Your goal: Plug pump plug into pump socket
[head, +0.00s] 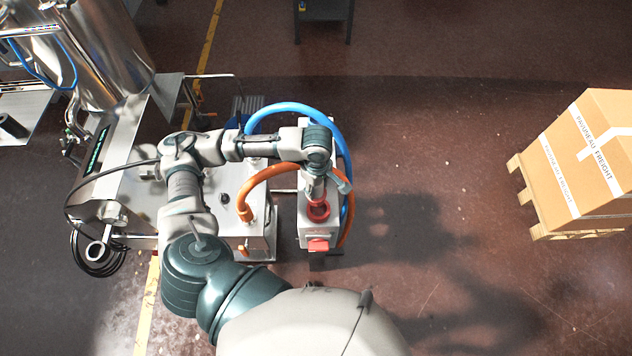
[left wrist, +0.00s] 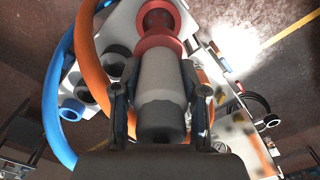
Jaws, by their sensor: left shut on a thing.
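My left gripper (head: 316,188) points down over the white pump box (head: 306,231) in the head view. In the left wrist view its two fingers are shut on the grey body of the pump plug (left wrist: 160,84), one finger on each side. The plug has a dark rear end. A red round part, which I take as the pump socket (head: 318,211), lies just under the gripper; red rings also show at the plug's front in the wrist view (left wrist: 157,46). I cannot tell how far the plug sits in it. My right gripper is out of view.
An orange hose (head: 262,178) and a blue hose (head: 285,107) loop close around my left gripper. A red block (head: 318,245) is on the box's front. A steel machine (head: 117,150) stands left; a carton (head: 585,150) on a pallet stands right.

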